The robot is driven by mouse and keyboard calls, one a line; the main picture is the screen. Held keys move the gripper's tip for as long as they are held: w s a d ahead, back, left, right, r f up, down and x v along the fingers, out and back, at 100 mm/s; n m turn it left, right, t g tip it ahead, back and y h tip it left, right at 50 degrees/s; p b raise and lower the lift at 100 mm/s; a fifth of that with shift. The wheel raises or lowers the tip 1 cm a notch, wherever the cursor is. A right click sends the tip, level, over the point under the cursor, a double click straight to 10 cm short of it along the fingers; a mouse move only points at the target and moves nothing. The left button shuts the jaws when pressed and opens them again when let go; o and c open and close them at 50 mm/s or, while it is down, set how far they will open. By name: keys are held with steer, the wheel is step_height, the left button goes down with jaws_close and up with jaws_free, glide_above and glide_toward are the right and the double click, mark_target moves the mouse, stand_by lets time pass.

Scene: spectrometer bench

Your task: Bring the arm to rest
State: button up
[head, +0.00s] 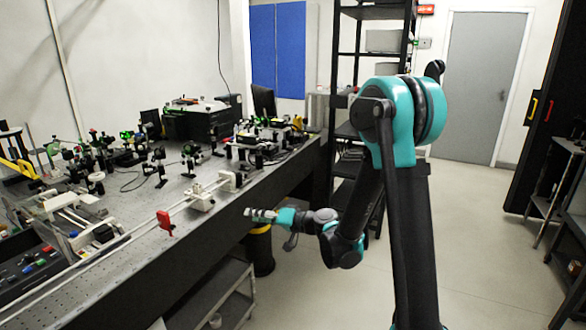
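My arm reaches from the right toward the long optical bench (170,245). My gripper (250,213) points left beside the bench's right edge. It looks small here, and I cannot tell whether its fingers are open or shut. I see nothing held in it. A red part (165,220) stands on the bench to the left of my gripper, apart from it. White mounts (202,198) sit on a rail near the bench's edge.
The bench carries several optical mounts (190,152) and a black instrument box (200,125). A black shelf rack (345,50) stands behind my arm. A grey shelf (212,290) is below the bench. Floor (480,215) is clear to the right, toward a grey door (480,85).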

steer(key=s+d+f+m+h, duration=0.1)
steer(key=s+d+f+h, duration=0.2)
steer(key=d, duration=0.9)
steer(key=s+d+f+m+g+h, duration=0.1)
steer(key=s+d+f+h, duration=0.3)
steer(key=s+d+h, duration=0.3)
steer(key=s+d+f+m+g+h, duration=0.1)
steer(key=s+d+f+h, duration=0.2)
steer(key=s+d, duration=0.8)
steer(key=d+h, duration=0.1)
steer(key=d, duration=0.5)
steer(key=shift+s+f+h, duration=0.2)
steer(key=shift+s+h, duration=0.15)
steer(key=shift+h, duration=0.05)
